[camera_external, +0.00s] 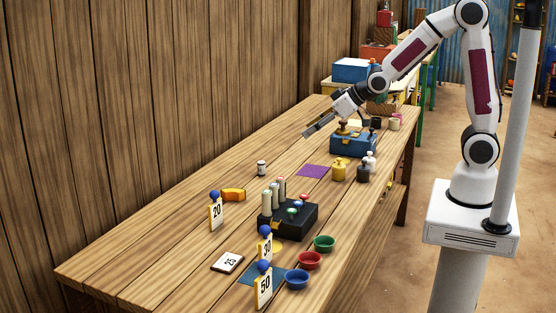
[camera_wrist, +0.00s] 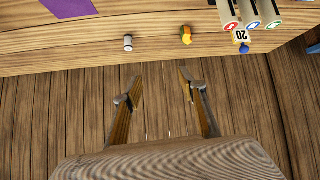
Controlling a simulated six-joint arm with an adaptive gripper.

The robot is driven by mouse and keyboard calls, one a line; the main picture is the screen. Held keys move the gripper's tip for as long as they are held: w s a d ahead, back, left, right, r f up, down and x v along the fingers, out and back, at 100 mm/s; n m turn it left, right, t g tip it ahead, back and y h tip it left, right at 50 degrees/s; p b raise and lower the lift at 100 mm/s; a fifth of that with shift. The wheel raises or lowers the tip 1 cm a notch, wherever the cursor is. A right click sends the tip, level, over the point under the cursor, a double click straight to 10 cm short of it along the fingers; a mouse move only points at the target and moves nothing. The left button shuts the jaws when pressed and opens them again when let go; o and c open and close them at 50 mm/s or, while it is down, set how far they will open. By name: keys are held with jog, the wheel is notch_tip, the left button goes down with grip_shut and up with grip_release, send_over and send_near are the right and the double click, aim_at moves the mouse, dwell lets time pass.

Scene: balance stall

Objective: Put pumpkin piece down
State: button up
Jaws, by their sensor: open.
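The orange pumpkin piece (camera_external: 233,194) lies on the wooden table, right beside the white card marked 20 (camera_external: 216,212). It also shows near the table edge in the wrist view (camera_wrist: 186,36), with a greenish end. My gripper (camera_external: 318,127) is high above the far part of the table, tilted toward the plank wall. In the wrist view my gripper (camera_wrist: 160,78) has its two fingers spread with nothing between them. The pumpkin piece is apart from the fingers.
A small grey cylinder (camera_external: 261,168) stands near the pumpkin piece. A black box (camera_external: 288,220) with upright tubes, colored bowls (camera_external: 309,260), a purple cloth (camera_external: 313,171), yellow and black weights (camera_external: 339,169) and a blue scale (camera_external: 352,143) occupy the table. The left middle is mostly clear.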

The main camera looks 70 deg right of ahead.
jog(key=s+d+r+m+g, duration=0.1)
jog(key=s+d+r+g, duration=0.1)
jog(key=s, duration=1.3)
jog(key=s+d+r+m+g, duration=0.1)
jog(key=s+r, duration=0.3)
jog(key=s, duration=1.1)
jog(key=shift+s+d+g+h, duration=0.3)
jog(key=shift+d+g+h, duration=0.1)
jog(key=shift+g, duration=0.3)
